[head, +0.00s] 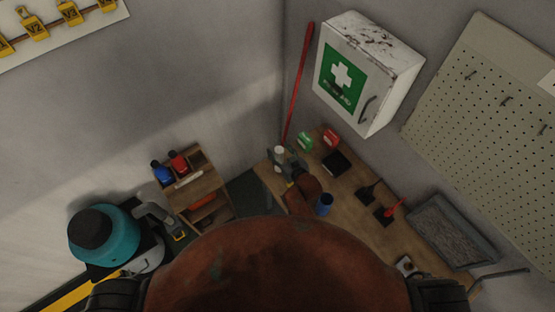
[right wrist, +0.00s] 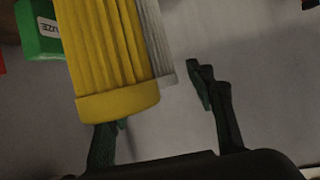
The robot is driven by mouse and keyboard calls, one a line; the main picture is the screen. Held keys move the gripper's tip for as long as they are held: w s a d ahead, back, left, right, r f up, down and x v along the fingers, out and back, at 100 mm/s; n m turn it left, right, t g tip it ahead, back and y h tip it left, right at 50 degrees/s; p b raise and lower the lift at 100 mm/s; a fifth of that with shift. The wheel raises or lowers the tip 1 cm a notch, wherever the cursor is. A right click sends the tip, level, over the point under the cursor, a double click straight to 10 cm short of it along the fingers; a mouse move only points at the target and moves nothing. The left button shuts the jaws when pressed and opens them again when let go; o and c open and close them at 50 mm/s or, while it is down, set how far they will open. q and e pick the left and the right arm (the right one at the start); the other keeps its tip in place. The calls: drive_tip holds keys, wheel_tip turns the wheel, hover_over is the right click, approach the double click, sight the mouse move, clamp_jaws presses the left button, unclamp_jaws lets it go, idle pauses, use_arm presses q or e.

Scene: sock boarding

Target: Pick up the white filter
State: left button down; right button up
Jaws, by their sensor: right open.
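The white filter (head: 279,150) seems to be the small pale cylinder standing near the left corner of the workbench in the head view. In the right wrist view a pale pleated strip of it (right wrist: 158,45) shows behind a yellow pleated filter (right wrist: 112,50), which hides most of it. My right gripper (head: 287,162) is close beside the white filter in the head view. In the right wrist view its dark fingers (right wrist: 158,105) are apart, with the yellow filter's end in front of the left finger. Nothing is seen gripped. My left gripper is not in view.
The workbench (head: 349,220) also holds a green box (head: 305,142), a red box (head: 330,137), a blue cup (head: 323,205) and dark brushes. A wooden shelf (head: 205,190) and a teal vacuum (head: 103,236) stand left. A first-aid cabinet (head: 365,72) hangs above.

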clamp_jaws()
idle(0.7)
